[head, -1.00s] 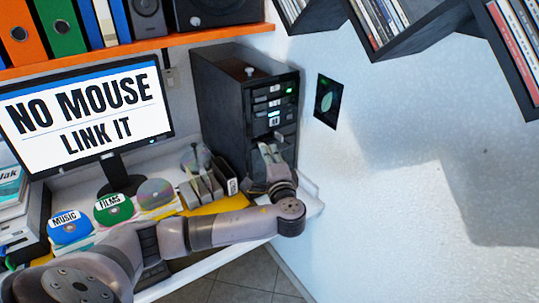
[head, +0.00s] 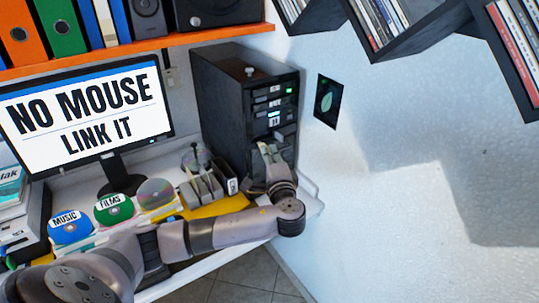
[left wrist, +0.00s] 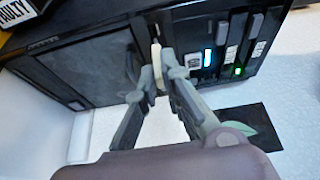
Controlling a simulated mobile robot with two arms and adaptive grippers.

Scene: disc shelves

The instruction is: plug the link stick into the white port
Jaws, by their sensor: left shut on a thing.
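My left gripper (head: 267,151) is in front of the lower front of the black computer tower (head: 222,100). In the left wrist view, the left gripper (left wrist: 158,72) is shut on a slim, pale link stick (left wrist: 155,62), which points toward the tower (left wrist: 85,75). The fingers hide part of the stick. I cannot tell whether the stick's tip touches the tower or is in a slot. On the tower front are a blue-lit slot (left wrist: 208,57) and a green light (left wrist: 239,71). I cannot make out the white port. My right gripper is not in view.
A monitor (head: 85,110) reading "NO MOUSE LINK IT" stands left of the tower. A disc rack (head: 202,184) and labelled discs (head: 115,208) sit on the desk. The wall is close on the right, with a leaf poster (head: 326,101).

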